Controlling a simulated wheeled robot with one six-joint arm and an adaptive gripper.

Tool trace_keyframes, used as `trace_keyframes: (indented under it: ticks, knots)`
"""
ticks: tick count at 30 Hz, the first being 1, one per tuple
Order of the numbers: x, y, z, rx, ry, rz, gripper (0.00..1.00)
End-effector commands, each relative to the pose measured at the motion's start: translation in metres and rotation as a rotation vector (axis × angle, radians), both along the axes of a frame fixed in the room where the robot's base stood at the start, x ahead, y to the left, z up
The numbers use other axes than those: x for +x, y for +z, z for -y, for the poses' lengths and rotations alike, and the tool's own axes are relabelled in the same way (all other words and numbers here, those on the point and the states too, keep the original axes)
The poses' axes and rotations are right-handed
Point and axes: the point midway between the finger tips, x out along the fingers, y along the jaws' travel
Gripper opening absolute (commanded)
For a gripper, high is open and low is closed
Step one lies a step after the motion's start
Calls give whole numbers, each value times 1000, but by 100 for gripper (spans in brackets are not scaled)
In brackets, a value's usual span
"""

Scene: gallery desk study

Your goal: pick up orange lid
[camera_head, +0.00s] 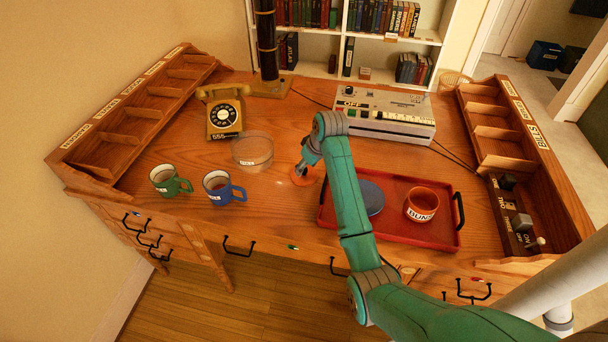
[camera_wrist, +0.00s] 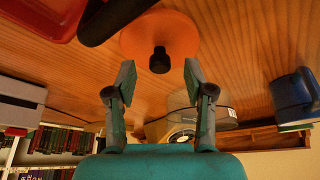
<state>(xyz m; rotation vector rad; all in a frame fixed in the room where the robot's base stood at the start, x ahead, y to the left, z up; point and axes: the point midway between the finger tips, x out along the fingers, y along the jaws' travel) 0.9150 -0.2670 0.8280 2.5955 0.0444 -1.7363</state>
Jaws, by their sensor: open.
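The orange lid (camera_head: 302,178) lies on the desk just left of the red tray. In the wrist view the lid (camera_wrist: 177,27) is a flat round disc with a black knob (camera_wrist: 160,62) standing up from its middle. My gripper (camera_head: 303,168) is over the lid and partly hides it in the head view. In the wrist view my gripper (camera_wrist: 160,75) is open, with one finger to each side of the knob's line. The knob appears between or just beyond the fingertips, and neither finger visibly touches it.
The red tray (camera_head: 390,236) holds a blue-grey disc (camera_head: 371,198) and an orange bowl (camera_head: 421,204). A round clear-sided container (camera_head: 252,152), a blue mug (camera_head: 218,190) and a green mug (camera_head: 166,182) stand left. A yellow telephone (camera_head: 225,116) and a grey machine (camera_head: 383,112) stand behind.

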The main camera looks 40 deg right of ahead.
Motion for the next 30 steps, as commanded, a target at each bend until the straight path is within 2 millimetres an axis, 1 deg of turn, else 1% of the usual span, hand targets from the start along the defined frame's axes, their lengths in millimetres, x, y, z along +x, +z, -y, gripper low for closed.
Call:
trace_keyframes:
  ticks: [1,3,6,13,14,15,17,18,19,20,30]
  knots:
    - [3,-7,0,1,1,-1,53]
    - [6,-13,-1,1,1,-1,53]
    - [8,-19,-1,0,1,1,53]
    - [8,-20,0,0,1,1,53]
    - [8,-20,0,0,1,1,48]
    - [8,-20,0,0,0,1,38]
    - [8,-19,0,0,0,1,23]
    - [8,-19,0,0,0,1,13]
    - [8,-19,0,0,0,1,5]
    - [8,-19,0,0,0,1,0]
    - [8,-18,0,0,0,1,0]
